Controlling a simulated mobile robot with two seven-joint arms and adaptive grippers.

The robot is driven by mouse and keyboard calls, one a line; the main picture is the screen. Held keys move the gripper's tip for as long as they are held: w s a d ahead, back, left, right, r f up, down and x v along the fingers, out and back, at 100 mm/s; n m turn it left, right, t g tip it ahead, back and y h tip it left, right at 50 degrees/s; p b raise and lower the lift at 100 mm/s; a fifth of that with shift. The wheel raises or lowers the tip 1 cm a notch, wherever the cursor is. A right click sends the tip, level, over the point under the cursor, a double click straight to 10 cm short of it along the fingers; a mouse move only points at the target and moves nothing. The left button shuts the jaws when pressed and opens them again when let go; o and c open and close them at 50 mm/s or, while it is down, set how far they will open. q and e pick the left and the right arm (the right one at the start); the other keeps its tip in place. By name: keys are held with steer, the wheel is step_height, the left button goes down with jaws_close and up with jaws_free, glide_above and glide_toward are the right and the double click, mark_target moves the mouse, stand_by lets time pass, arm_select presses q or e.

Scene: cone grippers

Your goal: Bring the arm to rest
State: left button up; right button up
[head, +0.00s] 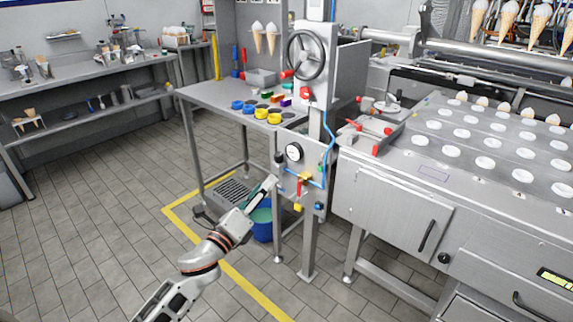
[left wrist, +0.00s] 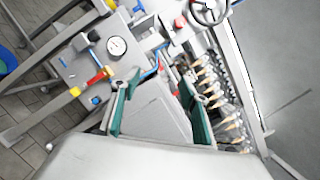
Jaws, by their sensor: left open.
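My left arm (head: 200,258) reaches in from the bottom left of the head view. Its gripper (head: 266,188) is in front of the grey valve panel (head: 300,185), over a blue bucket (head: 262,232). In the left wrist view the two green-padded fingers of the left gripper (left wrist: 157,84) stand wide apart with nothing between them. The panel with its gauge (left wrist: 117,46) and red and yellow handles lies beyond the fingers at the upper left. Whether the gripper touches the panel is hard to tell. My right gripper shows in neither view.
A steel table (head: 215,97) with coloured rings stands behind the panel. A machine with a cabinet door (head: 388,212) and rows of white cups fills the right. A handwheel (head: 306,55) tops the post. Tiled floor (head: 110,200) at left is clear.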

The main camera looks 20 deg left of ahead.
arm_select(q)
steer(key=s+d+f+n+g, duration=0.1)
steer(key=s+f+n+g, duration=0.2)
steer(key=s+f+n, duration=0.5)
steer(key=s+d+f+n+g+y, duration=0.1)
steer(key=s+d+f+n+g, duration=0.1)
steer(key=s+f+n, duration=0.6)
steer(key=s+d+f+n+g+y, duration=0.1)
steer(key=s+f+n+g, duration=0.3)
steer(key=s+f+n, duration=0.4)
steer(key=s+f, duration=0.6)
steer(key=s, duration=0.1)
steer(key=shift+s+d+n+p, duration=0.3)
steer(key=shift+d+p, duration=0.05)
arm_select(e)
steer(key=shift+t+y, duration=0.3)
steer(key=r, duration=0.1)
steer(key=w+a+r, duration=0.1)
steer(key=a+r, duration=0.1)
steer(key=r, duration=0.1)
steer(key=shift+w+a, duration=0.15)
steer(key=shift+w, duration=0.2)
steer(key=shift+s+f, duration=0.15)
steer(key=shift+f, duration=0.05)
